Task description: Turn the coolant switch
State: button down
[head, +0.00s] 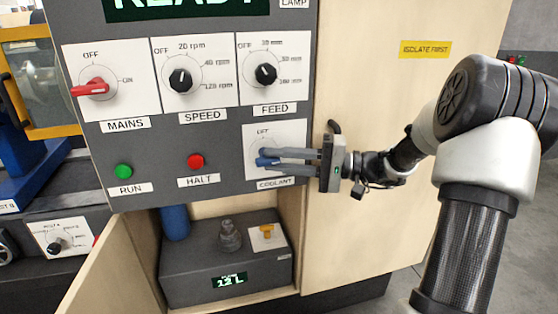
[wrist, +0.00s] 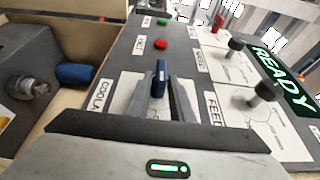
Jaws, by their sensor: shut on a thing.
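In the wrist view the blue handle (wrist: 161,78) stands between my two fingertips (wrist: 161,95). The fingers hide part of the switch plate, so the exact pointing of the handle is hard to tell.
The red MAINS handle (head: 93,88), black SPEED knob (head: 181,80) and black FEED knob (head: 265,74) sit above. A green RUN button (head: 124,171) and red HALT button (head: 196,161) are to the left. A grey tank (head: 205,272) stands in the open cabinet below.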

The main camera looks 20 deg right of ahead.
jog(key=c, duration=1.8)
grip_release()
jog(key=shift+a, duration=0.1)
jog(key=shift+o, duration=0.2)
jog(key=p+v, duration=0.1)
jog(key=v, duration=1.6)
jog(key=shift+d+p, duration=0.3)
jog(key=shift+a, duration=0.1)
